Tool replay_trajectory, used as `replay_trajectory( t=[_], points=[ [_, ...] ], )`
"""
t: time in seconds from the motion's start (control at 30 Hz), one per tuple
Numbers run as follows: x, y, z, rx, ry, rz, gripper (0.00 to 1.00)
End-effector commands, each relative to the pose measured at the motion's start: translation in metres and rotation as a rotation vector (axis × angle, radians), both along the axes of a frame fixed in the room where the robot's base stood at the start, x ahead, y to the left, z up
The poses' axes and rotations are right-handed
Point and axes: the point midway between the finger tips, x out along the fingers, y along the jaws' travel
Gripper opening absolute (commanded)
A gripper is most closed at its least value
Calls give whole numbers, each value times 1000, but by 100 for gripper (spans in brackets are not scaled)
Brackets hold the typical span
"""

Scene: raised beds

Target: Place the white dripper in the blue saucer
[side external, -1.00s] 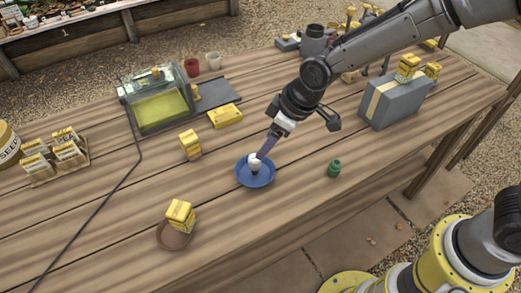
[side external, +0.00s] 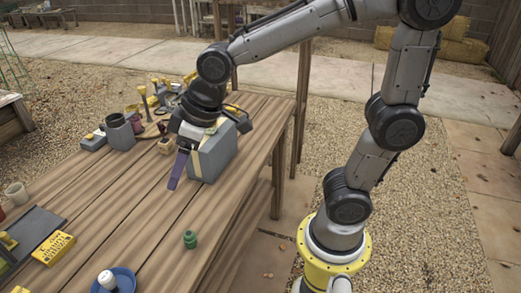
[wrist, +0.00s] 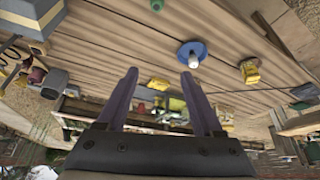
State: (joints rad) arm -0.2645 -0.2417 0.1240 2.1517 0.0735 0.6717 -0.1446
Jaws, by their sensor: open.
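The blue saucer (side external: 123,283) lies on the wooden bench at the lower left of the side view, cut by the frame's bottom edge. The white dripper (side external: 106,279) sits within the saucer. In the wrist view, the saucer (wrist: 181,49) and the dripper (wrist: 193,61) show beyond my fingertips, apart from them. My gripper (side external: 178,172) is raised with its purple fingers pointing down, in front of the grey case and well away from the saucer. In the wrist view my gripper (wrist: 159,73) has its two fingers spread with nothing between them.
The grey case (side external: 217,154) is close behind my gripper. A yellow packet (side external: 54,248) lies at the left, and a grey pot (side external: 120,133) stands farther back. The bench's middle is mostly clear.

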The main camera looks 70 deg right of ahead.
Motion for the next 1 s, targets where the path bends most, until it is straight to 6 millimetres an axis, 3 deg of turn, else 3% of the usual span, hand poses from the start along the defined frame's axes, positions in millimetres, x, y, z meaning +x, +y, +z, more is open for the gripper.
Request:
replay_trajectory(
  t=[0.03, 0.2, 0.4, 0.57, 1.0],
  points=[
    [-20, -20, 10, 3, -16, -52, 68],
    [-88, -67, 19, 5, -36, -212, 68],
    [-138, -91, 13, 5, -51, -334, 68],
    [-151, -96, 9, 5, -52, -365, 68],
    [-151, -96, 9, 5, -52, -364, 68]
  ],
)
